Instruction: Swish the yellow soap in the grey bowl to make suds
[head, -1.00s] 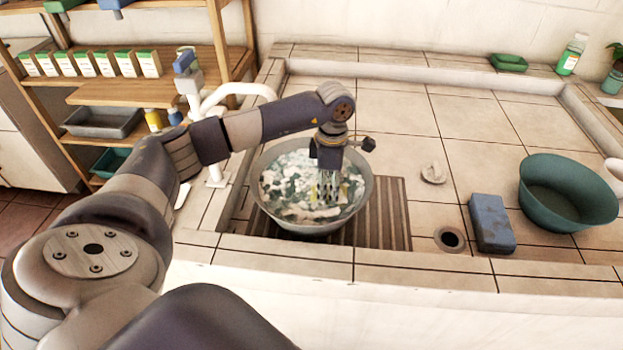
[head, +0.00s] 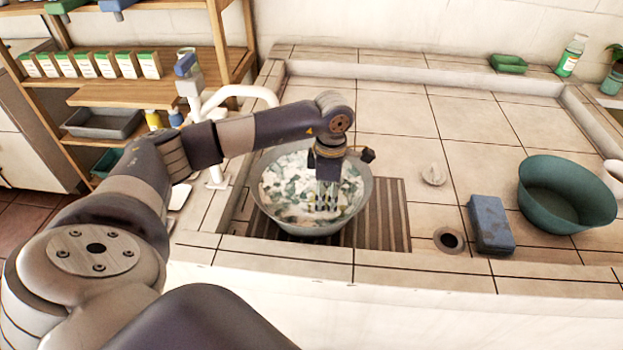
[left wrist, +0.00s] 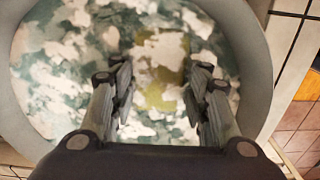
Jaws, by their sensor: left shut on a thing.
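The grey bowl (head: 303,231) stands on the slatted part of the washbasin. It also shows in the left wrist view (left wrist: 252,62). White suds (head: 285,190) float in patches over its green-blue water. My left gripper (head: 327,203) points down into the bowl, its fingertips among the suds at the near right part. In the left wrist view, the yellow soap (left wrist: 160,92) shows as a yellowish patch between the two fingers, partly covered by foam. The gripper is shut on it. The soap is hidden in the head view. My right gripper is not in view.
A white tap (head: 240,92) stands close behind and left of the bowl. To the right are a drain hole (head: 450,241), a blue sponge block (head: 491,224) and a green basin (head: 566,195). The tiled surface behind the bowl is clear.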

